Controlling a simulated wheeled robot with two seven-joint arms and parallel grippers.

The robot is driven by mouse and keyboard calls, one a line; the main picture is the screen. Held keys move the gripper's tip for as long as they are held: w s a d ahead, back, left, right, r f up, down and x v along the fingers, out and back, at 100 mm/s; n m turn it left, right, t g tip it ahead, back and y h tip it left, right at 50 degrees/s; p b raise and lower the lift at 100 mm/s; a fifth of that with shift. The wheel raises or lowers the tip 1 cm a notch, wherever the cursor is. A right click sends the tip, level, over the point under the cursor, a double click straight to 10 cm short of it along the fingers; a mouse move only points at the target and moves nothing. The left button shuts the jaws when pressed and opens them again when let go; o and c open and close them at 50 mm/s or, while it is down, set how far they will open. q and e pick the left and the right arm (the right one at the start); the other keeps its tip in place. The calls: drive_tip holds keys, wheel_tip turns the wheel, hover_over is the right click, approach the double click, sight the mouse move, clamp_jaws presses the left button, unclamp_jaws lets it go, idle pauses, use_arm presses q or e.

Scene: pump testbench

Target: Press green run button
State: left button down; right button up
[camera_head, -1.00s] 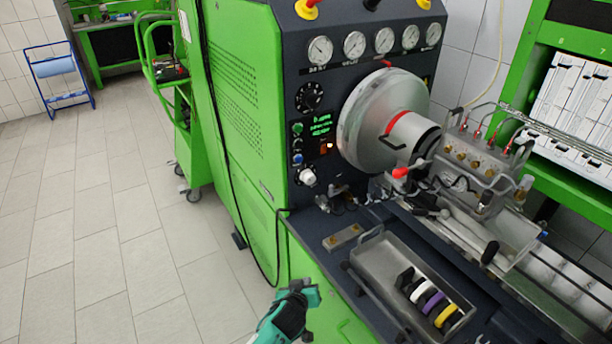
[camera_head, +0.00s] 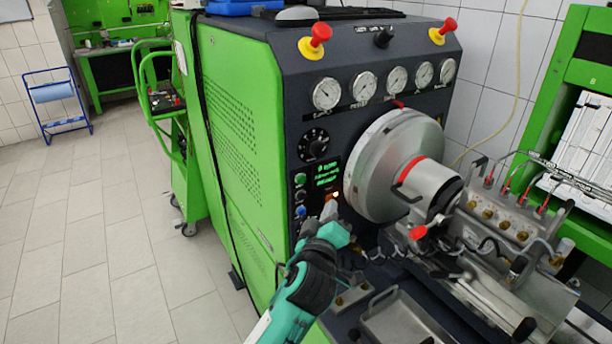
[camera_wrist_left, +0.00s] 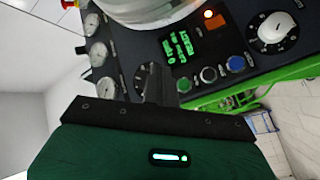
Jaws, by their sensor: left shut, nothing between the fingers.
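The green button (camera_head: 300,180) is at the top of a short column of buttons on the dark front panel of the testbench. It also shows in the left wrist view (camera_wrist_left: 184,85), just right of the fingers. My left gripper (camera_head: 331,210) is shut and empty, in front of the panel, lower right of the green button. In the left wrist view the fingers (camera_wrist_left: 157,84) point at the panel near the button; contact cannot be told. My right gripper is not in view.
A lit display (camera_head: 327,174) and a small orange light are beside the buttons. A black dial (camera_head: 313,144) is above, with gauges (camera_head: 364,87) and red-yellow stop buttons higher. A large metal disc (camera_head: 385,165) stands right of the panel.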

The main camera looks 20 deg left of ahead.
sight(301, 179)
use_arm(q)
drive_tip(key=shift+s+r, duration=0.1)
drive_tip(key=shift+r, duration=0.05)
drive_tip(key=w+a+p, duration=0.1)
drive_tip(key=w+a, duration=0.4)
drive_tip(key=a, duration=0.2)
drive_tip(key=shift+w, duration=0.25)
idle(0.3)
idle(1.9)
drive_tip(key=shift+w+a, duration=0.25)
